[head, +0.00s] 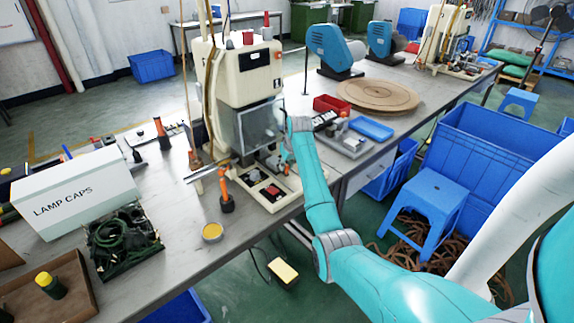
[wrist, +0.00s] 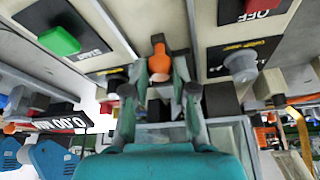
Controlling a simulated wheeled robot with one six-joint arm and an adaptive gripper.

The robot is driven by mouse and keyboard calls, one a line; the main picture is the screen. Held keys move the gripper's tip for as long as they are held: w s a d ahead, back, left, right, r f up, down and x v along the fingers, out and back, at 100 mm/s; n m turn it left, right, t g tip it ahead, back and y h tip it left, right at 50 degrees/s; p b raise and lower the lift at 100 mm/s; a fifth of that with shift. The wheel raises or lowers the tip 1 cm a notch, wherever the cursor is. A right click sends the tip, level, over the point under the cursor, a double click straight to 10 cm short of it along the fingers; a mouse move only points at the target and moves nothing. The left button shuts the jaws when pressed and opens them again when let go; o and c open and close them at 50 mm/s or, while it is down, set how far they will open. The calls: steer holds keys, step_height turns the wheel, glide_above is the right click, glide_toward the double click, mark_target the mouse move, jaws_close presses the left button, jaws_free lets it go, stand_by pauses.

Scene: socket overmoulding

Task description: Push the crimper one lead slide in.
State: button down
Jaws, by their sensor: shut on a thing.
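The crimper (head: 238,80) is a cream bench machine with a clear front guard, standing on the grey bench in the head view. In the wrist view my gripper (wrist: 160,78) is shut around a small orange-topped knob (wrist: 158,48), which looks like the handle of lead slide one, between two cream panels at the machine's front. The knob's lower part is hidden by the fingers. In the head view my arm reaches to the machine's front, and the gripper is mostly hidden behind my wrist. How far in the slide sits cannot be told.
In the wrist view a green start button (wrist: 60,40) lies left of the fingers, and a grey knob (wrist: 241,65) lies right. In the head view an orange-handled tool (head: 226,192) stands near the machine. A grey tray (head: 346,143) and blue tray (head: 372,129) lie to the right.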

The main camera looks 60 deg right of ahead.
steer(key=c, duration=0.9)
jaws_free()
steer(key=shift+w, duration=0.2)
steer(key=shift+c, duration=0.2)
steer(key=shift+r, duration=0.1)
steer(key=v, duration=1.2)
steer(key=shift+s, duration=0.15)
